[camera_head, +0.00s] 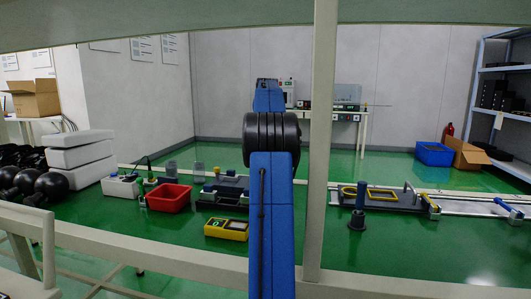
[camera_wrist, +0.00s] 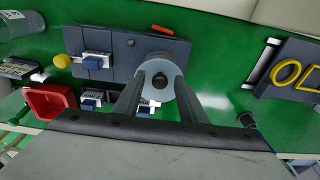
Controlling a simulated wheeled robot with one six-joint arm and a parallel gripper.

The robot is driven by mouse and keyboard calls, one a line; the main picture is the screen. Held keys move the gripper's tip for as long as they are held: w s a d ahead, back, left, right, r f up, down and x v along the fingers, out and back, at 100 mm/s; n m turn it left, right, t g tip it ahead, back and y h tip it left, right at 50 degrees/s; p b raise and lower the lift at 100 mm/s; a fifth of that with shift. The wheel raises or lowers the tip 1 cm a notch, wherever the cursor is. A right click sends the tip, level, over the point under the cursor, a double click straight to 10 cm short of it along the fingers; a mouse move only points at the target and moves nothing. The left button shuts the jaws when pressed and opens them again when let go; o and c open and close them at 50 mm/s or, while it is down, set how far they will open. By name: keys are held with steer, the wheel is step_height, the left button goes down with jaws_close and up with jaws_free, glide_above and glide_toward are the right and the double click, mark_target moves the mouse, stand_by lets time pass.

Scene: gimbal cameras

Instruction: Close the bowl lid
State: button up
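In the wrist view a light grey round piece (camera_wrist: 160,96) with a small dark knob at its centre lies between and beyond my fingers. It looks like a lid, but I cannot tell whether it sits on a bowl. A dark rounded shape (camera_wrist: 158,58) shows behind it. My gripper (camera_wrist: 160,88) has its two fingers apart, one on each side of the grey piece. Contact is not clear. No plain bowl shows in the head view, where my blue arm covers the middle and the gripper is hidden.
On the green floor stand a red bin (camera_head: 168,198), a yellow box (camera_head: 226,230) and dark trays (camera_head: 229,188) left of my arm. A dark post (camera_head: 357,220) and a board with yellow outlines (camera_head: 378,203) are on the right. A pale frame post (camera_head: 320,140) crosses the view.

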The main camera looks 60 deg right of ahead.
steer(key=shift+r, duration=0.1)
step_height(320, 180, up, 7)
steer(key=shift+w+d, duration=0.15)
steer(key=shift+d, duration=0.25)
steer(key=shift+r, duration=0.1)
stand_by(0.7)
steer(key=w+a+m+h, duration=0.1)
steer(key=w+a+m, duration=0.15)
steer(key=a, duration=0.65)
steer(key=w+a+m, duration=0.2)
steer(key=a+m, duration=0.1)
steer(key=a, duration=0.6)
steer(key=s+a+f+m+t, duration=0.1)
steer(key=s+a+f+m, duration=0.15)
steer(key=a, duration=0.65)
steer(key=s+a+f+m+t, duration=0.1)
steer(key=s+a+m, duration=0.15)
steer(key=a, duration=0.75)
steer(key=s+a+f+m+t, duration=0.3)
steer(key=s+a+f+m, duration=0.9)
steer(key=s+a+f, duration=0.8)
step_height(320, 180, down, 4)
steer(key=shift+a+r, duration=0.1)
steer(key=shift+a, duration=0.5)
